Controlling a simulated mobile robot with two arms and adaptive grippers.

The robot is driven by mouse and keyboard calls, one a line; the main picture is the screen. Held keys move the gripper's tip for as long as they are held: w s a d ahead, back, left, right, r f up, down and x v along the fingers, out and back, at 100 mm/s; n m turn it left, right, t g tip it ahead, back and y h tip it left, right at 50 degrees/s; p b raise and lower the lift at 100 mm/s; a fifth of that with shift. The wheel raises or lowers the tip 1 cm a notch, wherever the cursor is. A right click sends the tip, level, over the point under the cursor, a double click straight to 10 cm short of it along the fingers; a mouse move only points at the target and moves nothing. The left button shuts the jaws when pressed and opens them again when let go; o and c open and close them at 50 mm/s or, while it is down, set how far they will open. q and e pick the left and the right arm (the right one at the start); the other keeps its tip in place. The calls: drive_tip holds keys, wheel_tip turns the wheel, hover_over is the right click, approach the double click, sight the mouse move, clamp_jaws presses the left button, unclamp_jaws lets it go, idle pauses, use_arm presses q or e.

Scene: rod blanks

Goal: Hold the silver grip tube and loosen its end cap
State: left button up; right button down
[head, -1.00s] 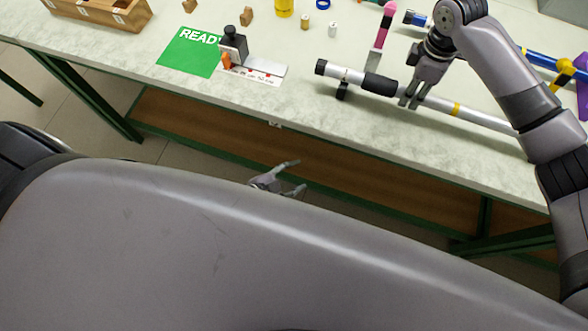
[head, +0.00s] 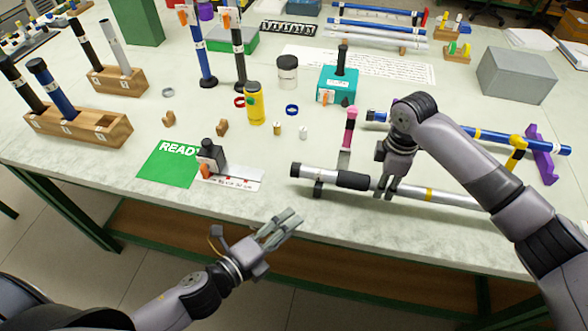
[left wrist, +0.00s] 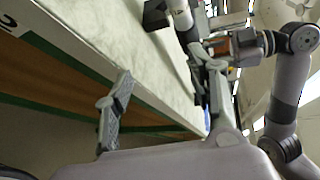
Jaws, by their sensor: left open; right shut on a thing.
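The silver grip tube (head: 445,196) lies level above the front right of the table, with a black grip sleeve (head: 353,180), a yellow band and a black end cap (head: 295,169) at its left end. A dark support (head: 318,188) stands under it near the cap. My right gripper (head: 387,190) is shut on the tube just right of the sleeve. My left gripper (head: 291,222) is open and empty, in front of the table edge, below and apart from the cap. The left wrist view shows its spread fingers (left wrist: 165,105), with part of the tube (left wrist: 182,18) beyond.
A pink-topped tool (head: 349,128) stands close behind the sleeve. A yellow bottle (head: 254,104) and wooden racks (head: 100,130) are further back and left.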

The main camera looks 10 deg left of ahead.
sight(294, 170)
use_arm(q)
drive_tip(key=w+a+r+n, duration=0.1)
drive_tip(key=a, duration=0.1)
drive_tip(key=w+a+t+y, duration=0.1)
drive_tip(key=w, duration=0.1)
drive_tip(key=w+a+r+n, duration=0.1)
drive_tip(key=a, duration=0.1)
drive_tip(key=shift+w+a+r+n+t, duration=0.15)
drive_tip(key=shift+a+r+n+t, duration=0.15)
drive_tip(key=shift+w+a+n+y, duration=0.3)
drive_tip(key=shift+w+a, duration=0.05)
drive_tip(key=shift+w, duration=0.1)
drive_tip(key=x, duration=1.1)
drive_tip(key=shift+w+d, duration=0.1)
drive_tip(key=shift+w, duration=0.25)
drive_tip(key=shift+c, duration=0.2)
drive_tip(key=c, duration=1.1)
drive_tip(key=shift+c, duration=0.2)
